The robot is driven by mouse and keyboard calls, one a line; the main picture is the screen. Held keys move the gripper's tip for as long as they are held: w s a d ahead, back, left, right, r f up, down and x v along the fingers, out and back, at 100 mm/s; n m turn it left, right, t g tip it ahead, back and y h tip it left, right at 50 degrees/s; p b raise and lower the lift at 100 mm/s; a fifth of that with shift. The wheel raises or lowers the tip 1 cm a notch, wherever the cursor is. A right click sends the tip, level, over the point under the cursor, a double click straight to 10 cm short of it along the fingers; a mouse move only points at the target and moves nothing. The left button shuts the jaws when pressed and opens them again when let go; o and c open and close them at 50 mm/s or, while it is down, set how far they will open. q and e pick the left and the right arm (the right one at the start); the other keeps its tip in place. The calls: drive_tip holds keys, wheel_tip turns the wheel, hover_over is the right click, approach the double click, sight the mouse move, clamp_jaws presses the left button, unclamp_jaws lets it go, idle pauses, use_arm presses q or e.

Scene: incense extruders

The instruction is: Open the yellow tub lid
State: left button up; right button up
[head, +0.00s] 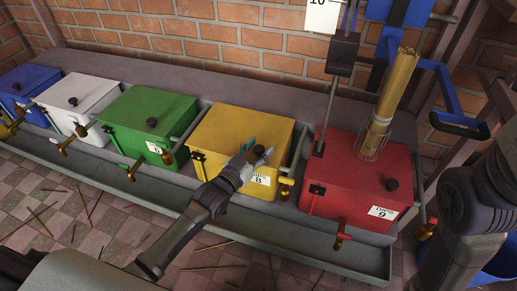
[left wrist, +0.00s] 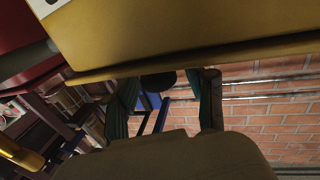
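The yellow tub (head: 225,125) stands in the row between the green and red tubs, and its lid lies flat on top. A dark round knob (head: 258,149) sits near the lid's front edge. My left gripper (head: 257,153) reaches over the tub's front with its fingers on either side of the knob. In the left wrist view the knob (left wrist: 158,82) shows between the two teal-padded fingers, with gaps visible beside it. The yellow surface (left wrist: 190,30) fills the top of that view. My right arm shows at the right edge, but its gripper is out of view.
The green tub (head: 150,115) is left of the yellow one. The red tub (head: 360,170), right of it, has a wire holder with incense sticks (head: 385,100) on its lid. Brass taps stick out in front above a grey trough (head: 290,245). A brick wall stands behind.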

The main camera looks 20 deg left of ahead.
sight(264, 144)
use_arm(q)
clamp_jaws()
drive_tip(key=shift+w+b, duration=0.35)
drive_tip(key=shift+w, duration=1.95)
drive_tip(key=shift+o, duration=1.2)
unclamp_jaws()
drive_tip(key=shift+s, duration=0.1)
drive_tip(key=v, duration=1.2)
